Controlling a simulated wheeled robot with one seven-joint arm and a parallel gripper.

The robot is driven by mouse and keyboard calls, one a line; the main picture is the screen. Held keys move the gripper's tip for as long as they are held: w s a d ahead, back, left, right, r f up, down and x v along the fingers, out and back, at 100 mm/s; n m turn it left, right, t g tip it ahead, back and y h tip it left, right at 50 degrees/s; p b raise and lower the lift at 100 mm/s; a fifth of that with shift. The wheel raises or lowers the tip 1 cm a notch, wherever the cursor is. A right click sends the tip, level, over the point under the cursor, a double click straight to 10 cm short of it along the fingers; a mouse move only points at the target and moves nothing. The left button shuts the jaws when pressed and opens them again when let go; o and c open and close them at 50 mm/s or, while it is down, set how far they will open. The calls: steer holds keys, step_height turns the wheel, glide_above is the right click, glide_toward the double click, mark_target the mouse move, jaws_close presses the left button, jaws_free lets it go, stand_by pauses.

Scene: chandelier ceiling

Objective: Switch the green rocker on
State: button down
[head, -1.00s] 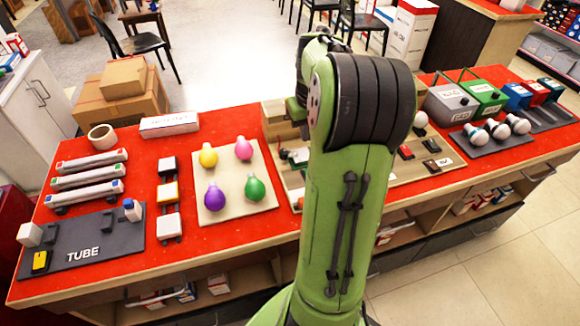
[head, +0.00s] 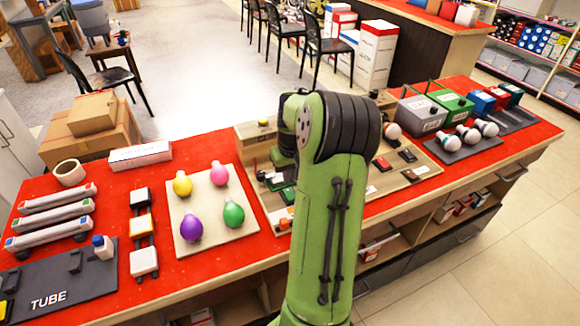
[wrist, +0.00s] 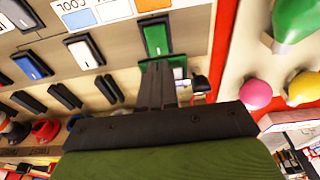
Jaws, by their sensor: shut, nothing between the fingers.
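A green rocker (wrist: 157,38) in a dark frame is set in the pale board (wrist: 120,62), which fills the upper left of the wrist view. My gripper (wrist: 157,66) has its dark fingers together and empty, with the tips just below this rocker in the picture. I cannot tell whether they touch it. A second green patch beside a white plate shows partly behind the fingertips. In the head view, the board (head: 249,143) stands on the red counter, and my arm hides much of it and the gripper's fingers.
A blue rocker (wrist: 28,66) and several dark rockers lie left of the fingers in the wrist view. A panel with coloured bulbs (head: 205,228) lies left of the board in the head view. A grey box (head: 418,112) and a green box (head: 453,104) stand to its right.

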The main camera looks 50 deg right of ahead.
mark_target(288, 191)
steer(key=f, duration=0.3)
steer(key=f+b, duration=0.1)
steer(key=shift+w+d+f, duration=0.2)
steer(key=shift+w, duration=0.1)
steer(key=shift+w+g+p, duration=0.1)
steer(key=shift+g+p, duration=0.2)
steer(key=shift+p, duration=0.6)
steer(key=shift+d+f, duration=0.1)
steer(key=shift+f, duration=0.1)
steer(key=shift+s, duration=0.2)
steer(key=shift+s+a+r+b, duration=0.2)
steer(key=shift+s+a+b, duration=0.1)
steer(key=shift+s+a, duration=0.2)
steer(key=shift+d, duration=0.1)
